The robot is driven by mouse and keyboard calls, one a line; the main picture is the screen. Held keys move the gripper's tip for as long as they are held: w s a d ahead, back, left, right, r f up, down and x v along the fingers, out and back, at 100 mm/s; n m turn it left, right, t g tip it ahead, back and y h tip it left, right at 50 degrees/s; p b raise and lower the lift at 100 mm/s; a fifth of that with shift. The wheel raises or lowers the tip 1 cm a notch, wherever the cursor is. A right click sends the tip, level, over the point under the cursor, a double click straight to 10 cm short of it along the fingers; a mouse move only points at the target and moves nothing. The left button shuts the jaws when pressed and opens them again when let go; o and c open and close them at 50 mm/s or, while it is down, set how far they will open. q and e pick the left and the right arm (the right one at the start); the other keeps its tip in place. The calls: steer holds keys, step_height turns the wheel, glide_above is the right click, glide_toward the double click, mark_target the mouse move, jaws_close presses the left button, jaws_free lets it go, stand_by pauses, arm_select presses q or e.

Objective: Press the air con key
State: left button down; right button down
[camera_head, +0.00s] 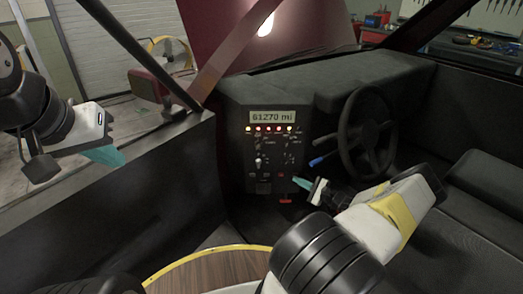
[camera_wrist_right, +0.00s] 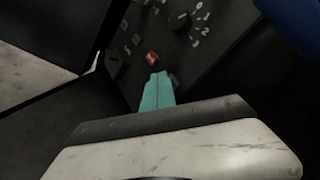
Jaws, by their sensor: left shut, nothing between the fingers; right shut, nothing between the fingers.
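The dashboard console (camera_head: 268,150) stands in the middle of the head view, with a display, a row of small lights, knobs and several keys. Its labels are too small to tell which key is the air con key. My right gripper (camera_head: 301,184) is shut and empty, its teal tips at the lower right of the console. In the right wrist view its tips (camera_wrist_right: 158,78) are close to a key with a red-orange mark (camera_wrist_right: 152,58); I cannot tell whether they touch the panel. My left gripper (camera_head: 108,156) is shut and empty, outside the door at the left.
A steering wheel (camera_head: 367,134) with a blue-tipped stalk stands right of the console. The dark door (camera_head: 130,190) lies between my left gripper and the console. Dark seats (camera_head: 485,190) are at the right. A round wooden top (camera_head: 215,270) is at the bottom.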

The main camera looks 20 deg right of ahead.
steer(key=shift+w+d, duration=0.1)
steer(key=shift+w, duration=0.25)
stand_by(0.3)
steer(key=shift+s, duration=0.4)
steer(key=s+a, duration=0.1)
steer(key=s, duration=0.5)
steer(key=shift+a, duration=0.4)
steer(key=shift+w, duration=0.1)
stand_by(1.4)
